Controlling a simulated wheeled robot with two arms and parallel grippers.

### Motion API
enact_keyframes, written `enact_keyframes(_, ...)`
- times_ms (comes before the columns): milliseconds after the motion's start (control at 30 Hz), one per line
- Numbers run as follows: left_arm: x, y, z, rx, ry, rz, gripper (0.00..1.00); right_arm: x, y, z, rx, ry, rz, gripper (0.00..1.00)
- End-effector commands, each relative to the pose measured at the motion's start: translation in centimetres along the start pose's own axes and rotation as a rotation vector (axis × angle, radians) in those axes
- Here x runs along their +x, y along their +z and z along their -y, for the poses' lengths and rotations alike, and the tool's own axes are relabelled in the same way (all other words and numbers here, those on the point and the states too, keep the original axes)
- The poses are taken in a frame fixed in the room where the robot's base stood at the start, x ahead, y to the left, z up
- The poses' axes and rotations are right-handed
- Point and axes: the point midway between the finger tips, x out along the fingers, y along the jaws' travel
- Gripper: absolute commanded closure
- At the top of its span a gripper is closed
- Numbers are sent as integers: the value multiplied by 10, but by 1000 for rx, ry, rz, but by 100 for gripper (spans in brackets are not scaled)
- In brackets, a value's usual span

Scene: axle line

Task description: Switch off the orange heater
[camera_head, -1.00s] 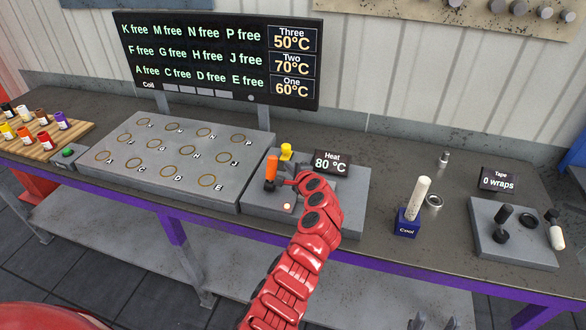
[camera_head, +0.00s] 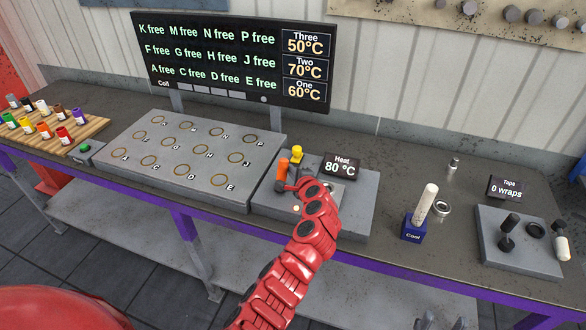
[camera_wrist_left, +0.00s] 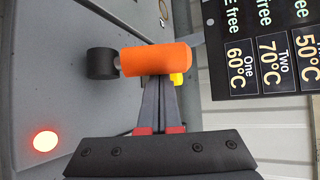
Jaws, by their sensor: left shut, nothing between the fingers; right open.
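The heater is a grey box (camera_head: 356,214) on the bench, with an orange-handled lever (camera_head: 282,168), a yellow-handled lever (camera_head: 297,153) and a sign reading Heat 80 °C (camera_head: 342,166). A small round lamp (camera_head: 296,208) is lit; it glows red in the left wrist view (camera_wrist_left: 45,141). My left gripper (camera_head: 289,187) is close beside the orange lever. In the left wrist view its fingers (camera_wrist_left: 159,90) are shut and empty, with the tips at the edge of the orange handle (camera_wrist_left: 155,59). I cannot tell whether they touch. My right gripper is not in view.
A plate with lettered rings (camera_head: 185,160) lies left of the heater, beneath a display board (camera_head: 230,60). Open bench lies between heater and Cool block.

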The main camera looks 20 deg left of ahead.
Motion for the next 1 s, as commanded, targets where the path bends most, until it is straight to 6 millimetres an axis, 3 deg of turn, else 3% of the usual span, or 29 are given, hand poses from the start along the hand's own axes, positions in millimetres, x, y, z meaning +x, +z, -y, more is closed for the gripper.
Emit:
enact_keyframes(267,0,0,-1,-2,-2,0,100,-2,0,0,0,0,0,50)
enact_keyframes(767,-3,2,-2,-52,-68,0,100,-28,5,1,0,0,0,50)
enact_keyframes(1000,-4,4,-8,-88,-119,2,100,-53,9,3,0,0,0,50)
